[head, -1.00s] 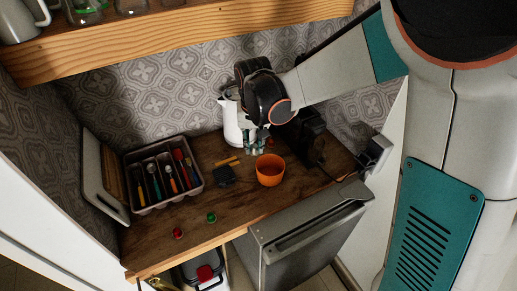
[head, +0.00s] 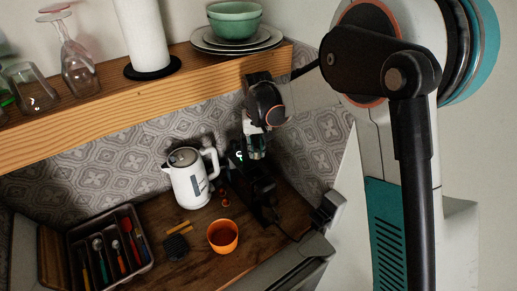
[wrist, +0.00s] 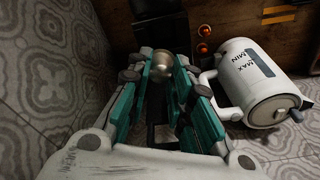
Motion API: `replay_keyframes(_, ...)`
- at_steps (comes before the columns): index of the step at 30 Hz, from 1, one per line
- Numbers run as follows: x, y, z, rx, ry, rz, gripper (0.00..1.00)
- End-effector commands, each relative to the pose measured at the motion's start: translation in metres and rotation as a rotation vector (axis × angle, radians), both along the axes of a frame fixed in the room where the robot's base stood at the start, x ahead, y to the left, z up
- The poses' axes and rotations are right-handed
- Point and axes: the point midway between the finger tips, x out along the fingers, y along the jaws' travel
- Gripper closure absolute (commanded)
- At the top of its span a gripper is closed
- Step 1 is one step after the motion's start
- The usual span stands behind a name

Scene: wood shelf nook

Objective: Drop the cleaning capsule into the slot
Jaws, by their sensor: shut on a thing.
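My gripper (head: 257,153) is above the upper part of the black coffee machine (head: 258,197), near the wall. In the wrist view my gripper (wrist: 161,70) is shut on a small gold-beige capsule (wrist: 161,61), held between the teal fingertips. The capsule cannot be made out in the head view. The machine's dark body also shows in the wrist view (wrist: 160,28), beyond the fingertips. I cannot make out the slot opening, or whether the capsule touches the machine.
A white kettle (head: 190,180) stands just left of the machine. Two small orange-red capsules (wrist: 204,39) lie between them. An orange cup (head: 223,237), a dark pad (head: 176,248) and a cutlery tray (head: 148,262) are on the counter. A wooden shelf (head: 150,92) hangs above.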

Motion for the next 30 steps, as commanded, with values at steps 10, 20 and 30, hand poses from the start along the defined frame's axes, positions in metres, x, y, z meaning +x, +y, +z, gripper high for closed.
replay_keyframes(10, 0.000, 0.000, -0.023, 0.000, 0.000, 0.000, 0.87)
replay_keyframes(20, 0.000, 0.000, -0.053, 0.000, 0.000, 0.000, 0.88)
replay_keyframes(30, 0.000, 0.000, -0.083, 0.000, 0.000, -0.001, 0.88)
